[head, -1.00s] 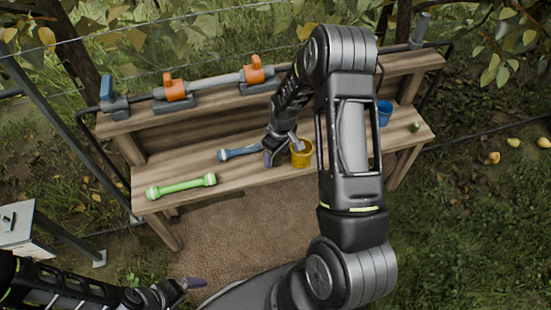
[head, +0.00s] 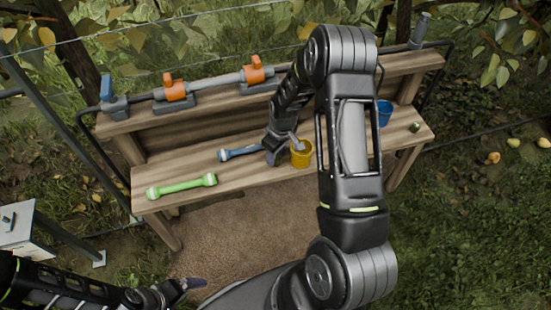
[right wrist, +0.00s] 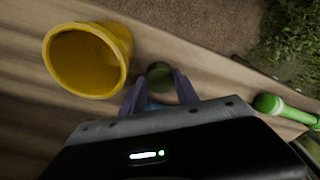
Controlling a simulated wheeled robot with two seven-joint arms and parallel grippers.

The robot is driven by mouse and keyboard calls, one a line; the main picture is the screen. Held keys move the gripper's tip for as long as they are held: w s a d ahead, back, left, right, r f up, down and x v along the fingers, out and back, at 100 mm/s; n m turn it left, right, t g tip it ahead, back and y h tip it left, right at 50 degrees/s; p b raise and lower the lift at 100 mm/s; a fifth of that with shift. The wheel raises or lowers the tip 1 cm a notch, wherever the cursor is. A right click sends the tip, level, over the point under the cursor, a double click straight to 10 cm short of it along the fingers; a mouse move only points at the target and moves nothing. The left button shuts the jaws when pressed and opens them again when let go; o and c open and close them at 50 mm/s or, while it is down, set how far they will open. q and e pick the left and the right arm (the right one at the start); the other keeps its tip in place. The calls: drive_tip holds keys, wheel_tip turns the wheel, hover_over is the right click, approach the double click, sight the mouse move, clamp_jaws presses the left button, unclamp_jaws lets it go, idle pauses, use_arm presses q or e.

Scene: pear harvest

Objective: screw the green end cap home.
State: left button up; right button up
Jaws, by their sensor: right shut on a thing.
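My right gripper (head: 272,158) is over the bench's lower board, just left of the yellow cup (head: 301,155). In the right wrist view its two fingers (right wrist: 160,92) are closed on a dark green round piece (right wrist: 159,75), which looks like the green end cap. It shows as a small disc between the fingertips, beside the yellow cup (right wrist: 88,60). The head view hides it behind the gripper. My left gripper (head: 188,285) is low at the left, off the bench; its fingers are too small to read.
A grey pipe (head: 229,80) with orange valves (head: 174,88) runs along the upper shelf, with a blue-handled piece (head: 107,92) at its left. The lower board holds a blue bar (head: 238,153), a green bar (head: 182,186), a blue cup (head: 384,112) and a small green fruit (head: 415,127).

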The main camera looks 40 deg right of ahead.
clamp_jaws()
drive_tip(key=shift+r, duration=0.1)
drive_tip(key=shift+r, duration=0.45)
wheel_tip(320, 180, up, 17)
drive_tip(key=p, duration=0.2)
drive_tip(key=shift+p, duration=0.3)
idle(0.4)
